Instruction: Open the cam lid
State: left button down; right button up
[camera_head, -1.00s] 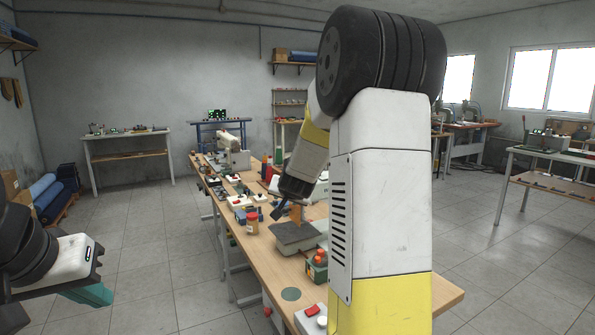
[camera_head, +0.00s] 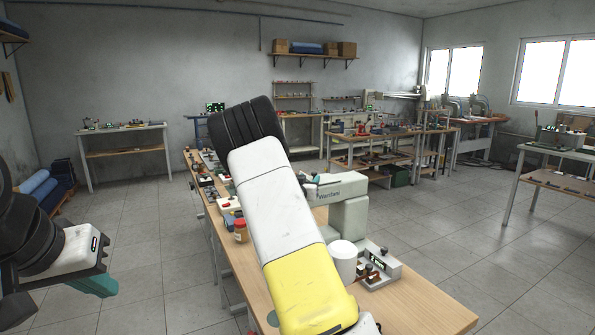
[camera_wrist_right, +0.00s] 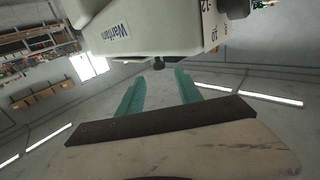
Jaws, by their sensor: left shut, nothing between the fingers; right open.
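I cannot make out a cam lid for certain. My right gripper (camera_wrist_right: 160,90) is open and empty, its two teal fingers apart just below the machine in that picture. In the head view my right arm hides most of it. My left gripper (camera_head: 97,285) is shut and empty at the far left, away from the table.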

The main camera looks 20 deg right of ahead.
aim_at(313, 173)
jog(key=x, duration=0.8)
jog(key=shift+s, duration=0.1)
jog(key=shift+c, duration=0.2)
grip_shut()
dwell(1.1)
